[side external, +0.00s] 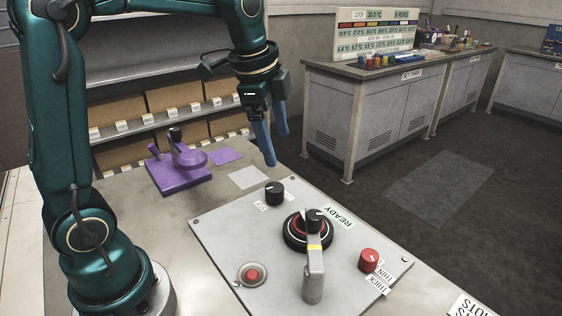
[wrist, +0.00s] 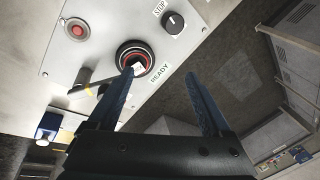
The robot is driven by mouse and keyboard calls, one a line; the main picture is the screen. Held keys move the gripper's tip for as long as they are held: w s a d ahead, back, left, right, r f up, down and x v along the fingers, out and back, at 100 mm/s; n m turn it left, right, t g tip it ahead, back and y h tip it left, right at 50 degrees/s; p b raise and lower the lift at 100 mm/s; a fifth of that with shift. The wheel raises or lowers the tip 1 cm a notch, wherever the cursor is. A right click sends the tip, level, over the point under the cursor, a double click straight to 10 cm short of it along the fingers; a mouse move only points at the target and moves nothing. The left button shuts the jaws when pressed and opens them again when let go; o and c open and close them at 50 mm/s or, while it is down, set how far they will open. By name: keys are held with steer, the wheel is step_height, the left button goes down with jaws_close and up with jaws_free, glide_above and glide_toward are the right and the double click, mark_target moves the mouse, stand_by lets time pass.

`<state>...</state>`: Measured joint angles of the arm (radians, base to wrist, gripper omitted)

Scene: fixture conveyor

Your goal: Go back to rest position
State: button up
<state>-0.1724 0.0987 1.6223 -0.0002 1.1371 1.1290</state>
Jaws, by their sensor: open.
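My gripper (side external: 275,146) is open and empty, held in the air above the table's far edge, behind the control panel (side external: 225,228) in the side view. Its two blue fingers point down and stand apart. In the wrist view my gripper (wrist: 162,90) shows its spread fingers, with nothing between them but floor and the panel's edge beyond. One finger partly overlaps the round black and red dial (wrist: 135,58) in that view. The gripper touches nothing that I can see.
The panel carries a black knob (side external: 274,193), a lever (side external: 314,275) on the dial marked READY, a red knob (side external: 369,260) and a red button (side external: 252,275). A purple fixture (side external: 180,172) stands at the left back. Grey cabinets (side external: 385,110) stand apart across the floor.

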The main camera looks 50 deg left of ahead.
steer(key=s+d+f+n+t, duration=0.1)
steer(key=s+d+n, duration=0.1)
steer(key=s+n, duration=0.3)
steer(key=s+d+f+n+t, duration=0.1)
steer(key=s+d+f+n, duration=0.1)
steer(key=s+n, duration=0.4)
steer(key=s+d, duration=0.1)
steer(key=s, duration=0.2)
steer(key=shift+s+h, duration=0.25)
steer(key=shift+h, duration=0.05)
